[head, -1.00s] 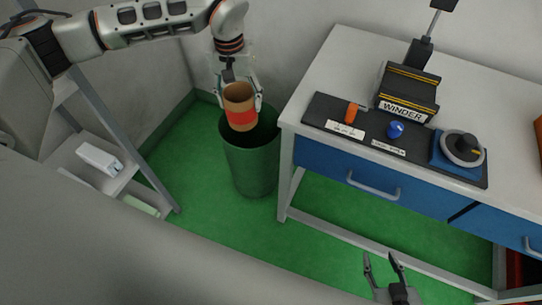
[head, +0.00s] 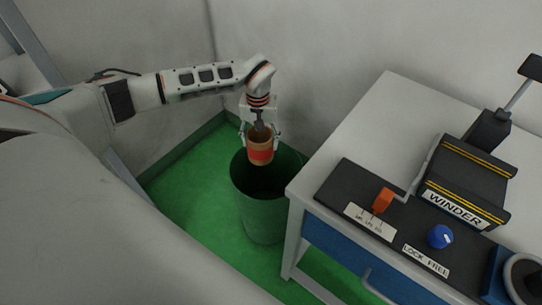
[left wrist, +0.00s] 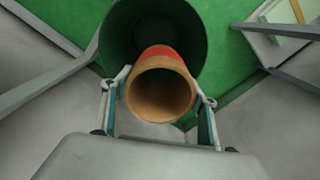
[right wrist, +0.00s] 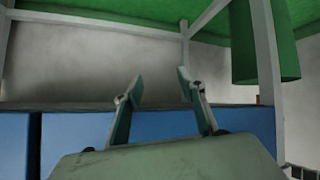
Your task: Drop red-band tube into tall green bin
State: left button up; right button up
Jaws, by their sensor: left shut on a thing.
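The red-band tube (head: 260,156) is a brown cardboard cylinder with a red band. My left gripper (head: 261,137) is shut on it, one finger on each side, and holds it over the mouth of the tall green bin (head: 265,217). In the left wrist view the tube (left wrist: 160,95) shows its hollow end between the fingers (left wrist: 160,100), with the bin's dark opening (left wrist: 120,35) beyond it. How far the tube's lower end is from the rim is hard to tell. My right gripper (right wrist: 158,85) is open and empty, in front of the blue drawers; it is outside the head view.
A workbench (head: 372,125) stands right beside the bin, its corner near the rim. On it are a winder (head: 460,185), an orange lever (head: 382,200) and a blue knob (head: 440,237). Walls close in behind the bin; green floor (head: 195,195) is free at its left.

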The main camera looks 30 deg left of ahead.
pick_arm(q)
jog(key=f, duration=0.1)
jog(key=f+b, duration=0.1)
jog(key=shift+s+f, duration=0.3)
jog(key=shift+s, duration=0.05)
notch_tip(320, 180, down, 2)
jog(key=shift+b, duration=0.6)
jog(key=shift+w+f+b, duration=0.2)
jog(key=shift+f+b, duration=0.2)
jog(key=shift+f, duration=0.1)
pick_arm(e)
jog(key=shift+w+a, duration=0.2)
jog(key=shift+a, duration=0.35)
pick_arm(q)
jog(key=o, duration=1.2)
pick_arm(e)
jog(key=shift+s+f, duration=0.15)
pick_arm(q)
jog(key=shift+o, duration=0.2)
